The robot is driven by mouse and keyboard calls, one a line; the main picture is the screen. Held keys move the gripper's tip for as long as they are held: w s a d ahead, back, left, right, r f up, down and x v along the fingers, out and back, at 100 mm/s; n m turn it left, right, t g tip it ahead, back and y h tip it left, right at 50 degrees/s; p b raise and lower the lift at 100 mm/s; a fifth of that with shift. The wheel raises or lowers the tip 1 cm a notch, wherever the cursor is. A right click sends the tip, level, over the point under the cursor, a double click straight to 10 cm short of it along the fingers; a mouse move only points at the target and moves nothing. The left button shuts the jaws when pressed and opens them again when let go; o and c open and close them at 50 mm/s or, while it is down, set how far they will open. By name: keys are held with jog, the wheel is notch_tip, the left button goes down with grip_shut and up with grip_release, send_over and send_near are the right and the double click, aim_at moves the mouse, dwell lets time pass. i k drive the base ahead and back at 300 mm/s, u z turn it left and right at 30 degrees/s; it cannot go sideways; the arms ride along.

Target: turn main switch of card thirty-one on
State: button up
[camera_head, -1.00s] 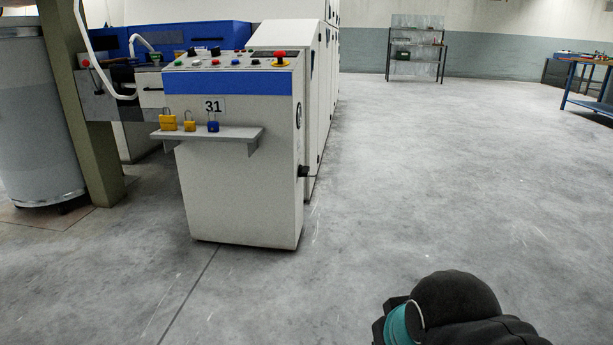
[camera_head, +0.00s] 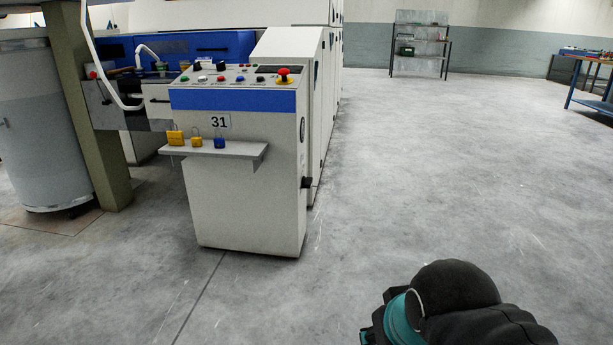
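The control cabinet of card thirty-one (camera_head: 245,200) stands left of centre, white with a blue band and a "31" label (camera_head: 217,121). Its sloped top panel carries several coloured buttons and knobs and a red mushroom button (camera_head: 284,73) on yellow. A black handle or switch (camera_head: 307,182) sticks out of the cabinet's right side; its setting is too small to tell. A dark round fitting above it shows edge-on. Part of my arm, black with a teal ring, shows at the bottom right, well apart from the cabinet. My gripper's fingers are not in view.
A small shelf (camera_head: 232,150) on the cabinet front holds two yellow padlocks (camera_head: 176,136) and a blue padlock (camera_head: 219,140). A green post (camera_head: 93,110) and a grey drum (camera_head: 40,130) stand left. The floor right of the cabinet is clear. A rack (camera_head: 419,45) and blue bench (camera_head: 592,85) stand far back.

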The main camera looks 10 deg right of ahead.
aim_at(306, 182)
jog(key=u, duration=0.15)
jog(key=i, duration=1.05)
jog(key=z, duration=0.6)
jog(key=i, duration=1)
jog(key=z, duration=0.5)
